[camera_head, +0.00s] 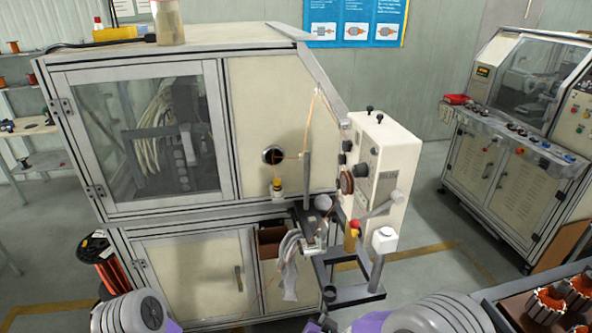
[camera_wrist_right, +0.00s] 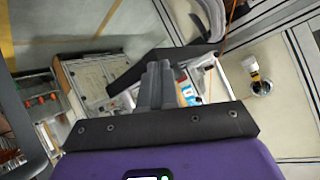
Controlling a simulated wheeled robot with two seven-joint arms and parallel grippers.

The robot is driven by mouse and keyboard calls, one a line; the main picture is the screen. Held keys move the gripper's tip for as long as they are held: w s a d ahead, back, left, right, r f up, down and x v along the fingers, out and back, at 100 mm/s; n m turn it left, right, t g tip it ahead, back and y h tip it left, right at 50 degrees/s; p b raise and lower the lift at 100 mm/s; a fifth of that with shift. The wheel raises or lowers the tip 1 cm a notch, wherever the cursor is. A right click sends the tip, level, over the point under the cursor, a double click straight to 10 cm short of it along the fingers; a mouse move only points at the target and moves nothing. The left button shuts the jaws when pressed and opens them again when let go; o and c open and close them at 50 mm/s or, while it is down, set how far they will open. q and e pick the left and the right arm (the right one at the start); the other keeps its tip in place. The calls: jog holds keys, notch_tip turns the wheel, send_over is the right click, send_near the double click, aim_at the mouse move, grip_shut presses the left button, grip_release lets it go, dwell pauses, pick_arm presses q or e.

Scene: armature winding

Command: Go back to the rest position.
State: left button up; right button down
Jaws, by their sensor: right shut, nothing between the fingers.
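My right gripper (camera_wrist_right: 157,75) shows in the right wrist view, with its two dark fingers together and nothing between them. In the head view my right arm's grey and purple links fill the bottom right edge, in front of the winding machine (camera_head: 270,115). My left arm's links show at the bottom left edge. The left gripper is out of the picture. The machine's winding unit (camera_head: 382,165) stands at its right side, with a thin wire running to it.
A grey cloth (camera_head: 290,262) hangs by the winding unit's stand. A copper wire spool (camera_head: 97,249) is at the machine's left. A second machine (camera_head: 500,180) stands at the right. Orange armatures (camera_head: 547,303) sit at the bottom right. The floor between the machines is clear.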

jog(key=s+d+f+n+g+y+b, duration=0.1)
jog(key=s+f+g, duration=0.15)
jog(key=f, duration=0.55)
jog(key=s+d+f+n+g+y+b, duration=0.1)
jog(key=s+d+f+g+y, duration=0.15)
jog(key=f, duration=0.65)
jog(key=s+f+n+g+y+b, duration=0.1)
jog(key=s+f+g, duration=0.4)
jog(key=s+f, duration=0.5)
jog(key=s+y+b, duration=0.1)
jog(key=s, duration=0.2)
jog(key=shift+s+a+g, duration=0.3)
jog(key=shift+s+a, duration=0.05)
jog(key=shift+a, duration=0.05)
